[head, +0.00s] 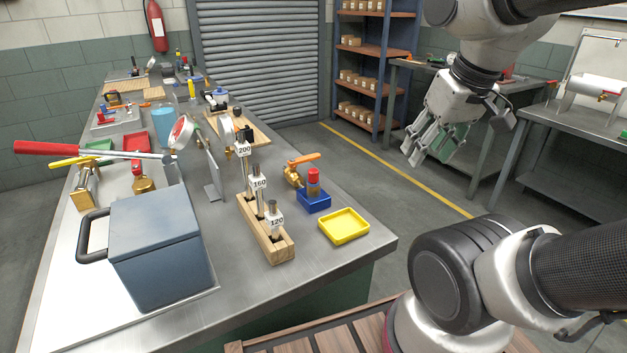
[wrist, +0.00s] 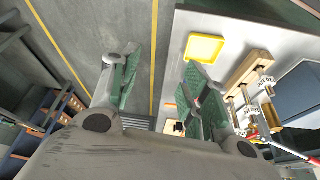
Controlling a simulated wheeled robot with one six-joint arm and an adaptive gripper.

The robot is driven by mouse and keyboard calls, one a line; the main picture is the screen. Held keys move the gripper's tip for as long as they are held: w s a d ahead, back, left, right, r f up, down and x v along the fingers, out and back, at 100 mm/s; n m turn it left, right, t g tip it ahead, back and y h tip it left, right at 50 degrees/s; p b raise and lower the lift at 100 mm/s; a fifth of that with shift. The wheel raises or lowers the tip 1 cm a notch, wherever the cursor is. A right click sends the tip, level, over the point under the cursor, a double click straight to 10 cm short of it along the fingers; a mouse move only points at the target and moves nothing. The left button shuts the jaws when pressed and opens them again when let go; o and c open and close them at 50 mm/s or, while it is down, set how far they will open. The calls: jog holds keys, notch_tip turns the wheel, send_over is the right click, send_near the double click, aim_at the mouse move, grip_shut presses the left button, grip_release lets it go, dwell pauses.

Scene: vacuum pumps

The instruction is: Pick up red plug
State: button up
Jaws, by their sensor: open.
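The red plug (head: 313,182) stands upright in a small blue tray (head: 313,205) near the right edge of the workbench. Another red-topped brass part (head: 140,178) stands farther left on the bench. My gripper (head: 430,158) is open and empty, raised over the floor aisle to the right of the bench, well apart from the plug. In the wrist view its fingers (wrist: 160,85) are spread apart. The red plug cannot be made out in the wrist view; the right finger covers part of the bench there.
A yellow tray (head: 344,226) lies at the bench corner, in front of the blue tray. A brass valve with an orange handle (head: 294,171) is close behind the plug. A wooden block with numbered pieces (head: 266,230) stands to the left. A blue-grey box (head: 161,246) is farther left.

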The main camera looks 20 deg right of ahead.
jog(key=w+a+f+n+g, duration=0.2)
jog(key=w+a+f, duration=0.1)
jog(key=w+a, duration=0.2)
jog(key=n+g, duration=0.2)
jog(key=n, duration=1)
send_over(313, 170)
jog(key=shift+w+a+f, duration=0.1)
jog(key=shift+a+f, duration=0.05)
jog(key=shift+f, duration=0.5)
jog(key=shift+w+a+f, duration=0.1)
jog(key=shift+f, duration=0.5)
jog(key=shift+n, duration=0.6)
jog(key=shift+f, duration=0.1)
jog(key=shift+s+f+n, duration=0.1)
jog(key=shift+f+n, duration=0.2)
jog(key=shift+f, duration=0.05)
jog(key=f, duration=0.7)
jog(key=shift+d, duration=0.35)
jog(key=c, duration=0.9)
